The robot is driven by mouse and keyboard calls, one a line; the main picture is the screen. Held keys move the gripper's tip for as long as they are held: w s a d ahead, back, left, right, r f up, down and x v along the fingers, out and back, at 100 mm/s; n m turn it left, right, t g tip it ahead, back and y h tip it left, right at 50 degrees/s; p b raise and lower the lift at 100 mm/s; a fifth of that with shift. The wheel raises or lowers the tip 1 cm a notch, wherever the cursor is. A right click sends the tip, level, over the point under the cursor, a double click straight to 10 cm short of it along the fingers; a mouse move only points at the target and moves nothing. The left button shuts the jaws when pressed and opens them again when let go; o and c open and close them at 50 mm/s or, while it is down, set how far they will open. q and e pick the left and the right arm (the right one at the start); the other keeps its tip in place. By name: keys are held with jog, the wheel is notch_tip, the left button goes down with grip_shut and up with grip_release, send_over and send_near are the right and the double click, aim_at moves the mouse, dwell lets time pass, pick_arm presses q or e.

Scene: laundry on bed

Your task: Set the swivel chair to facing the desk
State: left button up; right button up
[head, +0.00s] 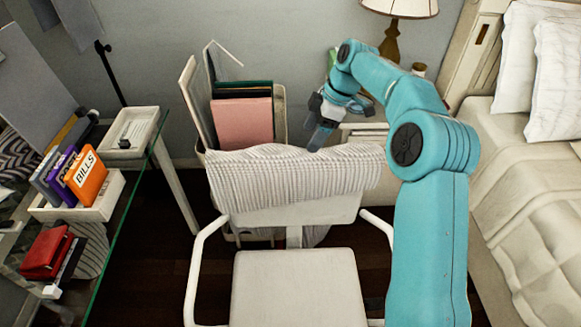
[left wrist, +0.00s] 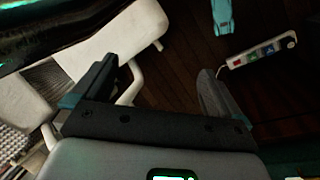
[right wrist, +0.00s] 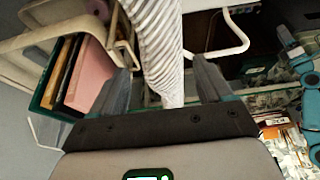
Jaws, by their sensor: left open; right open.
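The white swivel chair (head: 297,285) stands in the middle of the head view. Its seat is toward me and its backrest is on the far side, draped with a ribbed white cloth (head: 285,178). The glass-topped desk (head: 128,178) is to its left. My right gripper (head: 320,138) is open at the top of the backrest. In the right wrist view the draped backrest (right wrist: 158,50) stands between its spread fingers (right wrist: 170,88); I cannot tell if they touch it. My left gripper (left wrist: 158,90) is open and empty in the left wrist view, beside the white chair (left wrist: 130,38); it is outside the head view.
A holder with folders (head: 243,118) stands behind the chair. The bed (head: 530,200) is at the right, with a lamp (head: 395,20) beyond. The desk carries a box of books (head: 85,182) and a tray (head: 132,132). A power strip (left wrist: 258,52) lies on the dark floor.

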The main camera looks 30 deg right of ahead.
aim_at(299, 160)
jog(key=x, duration=1.2)
jog(key=shift+s+a+f, duration=0.15)
jog(key=shift+a, duration=0.05)
jog(key=shift+w+a+f, duration=0.15)
jog(key=shift+w+f, duration=0.15)
jog(key=shift+f, duration=0.4)
jog(key=shift+s+r, duration=0.1)
jog(key=c, duration=1.4)
jog(key=shift+b, duration=0.35)
